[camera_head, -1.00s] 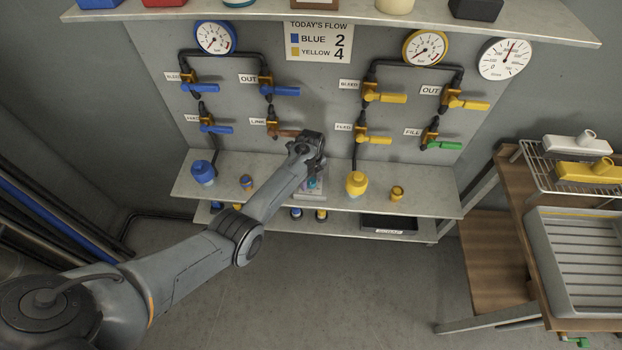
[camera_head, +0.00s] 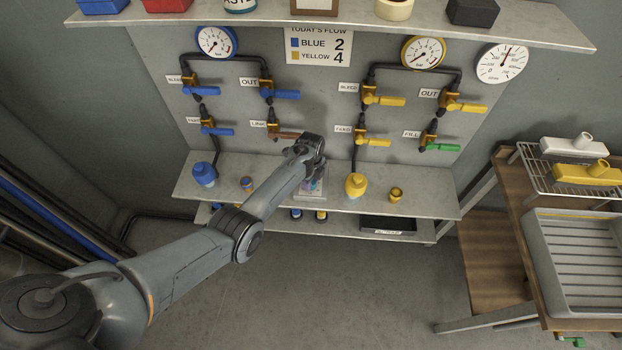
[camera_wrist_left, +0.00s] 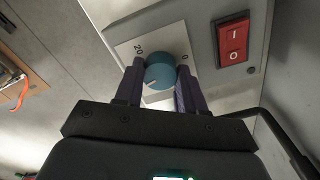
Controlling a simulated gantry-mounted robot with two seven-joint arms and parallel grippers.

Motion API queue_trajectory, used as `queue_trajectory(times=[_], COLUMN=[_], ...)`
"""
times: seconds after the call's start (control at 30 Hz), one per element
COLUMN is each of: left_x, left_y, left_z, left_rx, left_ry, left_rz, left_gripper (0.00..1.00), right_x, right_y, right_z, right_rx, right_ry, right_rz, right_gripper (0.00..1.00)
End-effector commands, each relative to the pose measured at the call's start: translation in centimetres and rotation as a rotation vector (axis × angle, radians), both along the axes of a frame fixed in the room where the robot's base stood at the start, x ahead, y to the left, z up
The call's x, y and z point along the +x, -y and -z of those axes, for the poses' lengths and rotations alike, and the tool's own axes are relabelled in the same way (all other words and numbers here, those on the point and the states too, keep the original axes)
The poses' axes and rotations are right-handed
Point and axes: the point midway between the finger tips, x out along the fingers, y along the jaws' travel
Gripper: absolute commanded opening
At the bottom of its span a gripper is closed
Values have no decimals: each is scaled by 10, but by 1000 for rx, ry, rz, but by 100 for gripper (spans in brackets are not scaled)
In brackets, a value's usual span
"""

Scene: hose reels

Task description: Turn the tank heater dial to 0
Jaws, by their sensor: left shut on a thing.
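The heater dial (camera_wrist_left: 160,71) is a round teal knob with a pale pointer line on a light plate (camera_wrist_left: 128,50) of the grey heater box. The plate carries a "20" at the upper left and a "0" at the right. The pointer line is on the knob's lower left side, away from the 0. In the left wrist view my left gripper (camera_wrist_left: 160,80) has its two dark fingers on either side of the knob, shut on it. In the head view my left gripper (camera_head: 314,178) is at the lower shelf, mostly hidden by its own wrist. My right gripper is not in view.
A red rocker switch (camera_wrist_left: 233,41) sits beside the dial plate. On the lower shelf (camera_head: 250,165) stand a blue bottle (camera_head: 204,174) to the left and a yellow bottle (camera_head: 355,185) to the right. Valve levers, such as the brown one (camera_head: 290,135), stick out above.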

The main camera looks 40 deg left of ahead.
Motion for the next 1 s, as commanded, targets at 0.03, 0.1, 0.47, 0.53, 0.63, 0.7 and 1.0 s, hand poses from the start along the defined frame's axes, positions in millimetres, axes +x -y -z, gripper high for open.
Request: queue_trajectory(times=[0.03,0.1,0.47,0.53,0.63,0.7,1.0], left_x=[-1,0,0,0,0,0,0], left_y=[0,0,0,0,0,0,0], left_z=[-2,-2,-1,-1,-1,-1,0], left_rx=[0,0,1,1,1,1,1], left_ry=[-2,-2,-1,-2,-2,-3,-3], left_rz=[-42,-108,-449,-515,-611,-677,-963], left_gripper=[9,9,9,9,9,9,9], right_x=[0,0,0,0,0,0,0], right_y=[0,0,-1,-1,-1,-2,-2], right_z=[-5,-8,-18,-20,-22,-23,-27], right_rx=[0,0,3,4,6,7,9], right_ry=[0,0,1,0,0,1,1], right_rz=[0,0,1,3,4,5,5], right_gripper=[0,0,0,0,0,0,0])
